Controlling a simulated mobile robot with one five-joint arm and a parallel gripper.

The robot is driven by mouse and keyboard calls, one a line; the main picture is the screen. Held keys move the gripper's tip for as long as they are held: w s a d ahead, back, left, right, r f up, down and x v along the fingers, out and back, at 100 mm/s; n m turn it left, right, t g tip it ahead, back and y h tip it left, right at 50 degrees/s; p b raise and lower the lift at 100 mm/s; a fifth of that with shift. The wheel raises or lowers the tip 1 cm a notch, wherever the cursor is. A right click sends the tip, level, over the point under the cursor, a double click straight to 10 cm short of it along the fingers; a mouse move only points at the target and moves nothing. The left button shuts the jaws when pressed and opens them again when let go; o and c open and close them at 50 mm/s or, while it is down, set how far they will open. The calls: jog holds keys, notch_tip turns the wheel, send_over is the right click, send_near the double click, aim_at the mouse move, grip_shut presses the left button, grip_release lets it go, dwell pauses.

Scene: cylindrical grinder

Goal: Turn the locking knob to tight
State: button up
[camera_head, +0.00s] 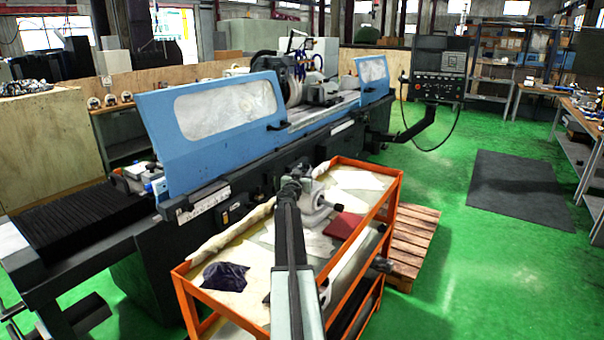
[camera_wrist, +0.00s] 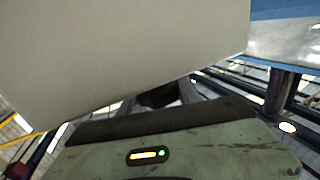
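A light grey machine unit (camera_head: 312,198) with rounded parts stands on the orange cart (camera_head: 383,212). I cannot make out which part of it is the locking knob. My arm reaches in from the bottom of the head view, and my gripper (camera_head: 294,182) is at or just in front of this unit, hiding part of it. In the wrist view a large plain pale surface fills the upper left, very close to the camera. Dark parts of my gripper (camera_wrist: 168,97) show below it; the fingertips are not clear. I cannot tell whether it touches anything.
Papers, a dark cloth (camera_head: 224,277) and a dark red item (camera_head: 343,225) lie on the cart. The blue-doored grinder (camera_head: 213,125) stands behind and left of it. A wooden pallet (camera_head: 413,238) is right of the cart. Green floor (camera_head: 490,275) is free at the right.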

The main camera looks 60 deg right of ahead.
jog(key=shift+w+a, duration=0.1)
jog(key=shift+a, duration=0.05)
grip_shut()
jog(key=shift+g, duration=0.3)
jog(key=shift+m+g, duration=0.3)
jog(key=shift+m, duration=0.1)
jog(key=m+g, duration=0.1)
jog(key=g, duration=0.1)
jog(key=m+g, duration=0.1)
jog(key=g, duration=0.1)
jog(key=s+m+g, duration=0.1)
jog(key=g, duration=0.1)
jog(key=shift+d+m+h, duration=0.3)
jog(key=shift+m+h, duration=0.1)
jog(key=m+g, duration=0.1)
jog(key=g, duration=0.1)
jog(key=m+g+y, duration=0.1)
jog(key=m+g, duration=0.1)
jog(key=shift+s+g, duration=0.3)
jog(key=shift+s, duration=0.05)
jog(key=shift+s+a+m+g+y, duration=0.2)
jog(key=shift+m+g+y, duration=0.2)
jog(key=shift+m+g, duration=0.25)
jog(key=shift+s+a+m+g+y, duration=0.15)
jog(key=shift+m+g+y, duration=0.3)
jog(key=shift+g, duration=0.4)
